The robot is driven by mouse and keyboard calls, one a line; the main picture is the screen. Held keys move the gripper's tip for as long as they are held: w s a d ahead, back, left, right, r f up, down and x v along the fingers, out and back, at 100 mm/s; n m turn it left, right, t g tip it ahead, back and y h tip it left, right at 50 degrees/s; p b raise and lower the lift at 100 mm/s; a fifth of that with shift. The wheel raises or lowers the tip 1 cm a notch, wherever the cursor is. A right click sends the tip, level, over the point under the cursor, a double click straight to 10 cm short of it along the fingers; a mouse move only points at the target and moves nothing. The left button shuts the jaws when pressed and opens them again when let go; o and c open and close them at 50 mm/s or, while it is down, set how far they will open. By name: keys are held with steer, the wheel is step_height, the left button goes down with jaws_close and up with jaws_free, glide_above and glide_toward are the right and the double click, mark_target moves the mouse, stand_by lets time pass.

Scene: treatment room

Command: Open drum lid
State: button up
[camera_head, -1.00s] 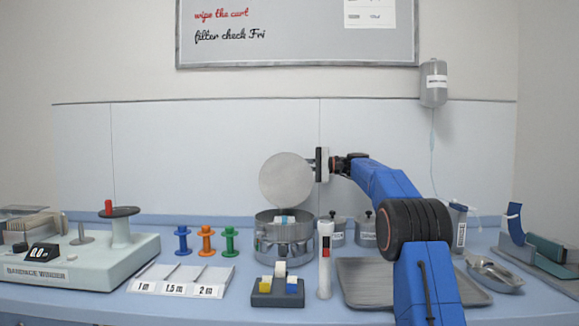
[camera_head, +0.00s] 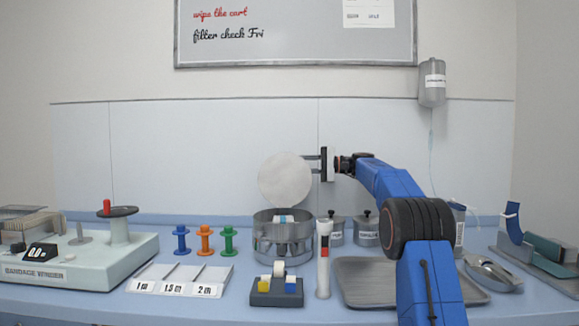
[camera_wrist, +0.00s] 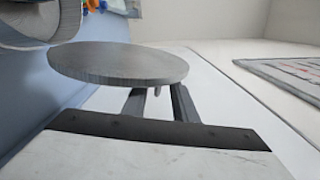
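The drum (camera_head: 283,241) is a round metal container on the counter, its top uncovered, with white and blue contents showing inside. Its round grey lid (camera_head: 285,180) stands raised on edge above the drum's rim, its face toward the head camera. In the wrist view the lid (camera_wrist: 120,62) is a disc close in front of my gripper (camera_wrist: 157,95). My gripper (camera_head: 310,164) is at the lid's upper right, its two fingers apart and pointing at it. A small dark knob or stub shows between the fingers, with gaps beside it. Whether the fingertips touch the lid is unclear.
A metal tray (camera_head: 357,280) lies to the right. Coloured spools (camera_head: 204,240) stand left.

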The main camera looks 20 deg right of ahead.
steer(key=v, duration=1.5)
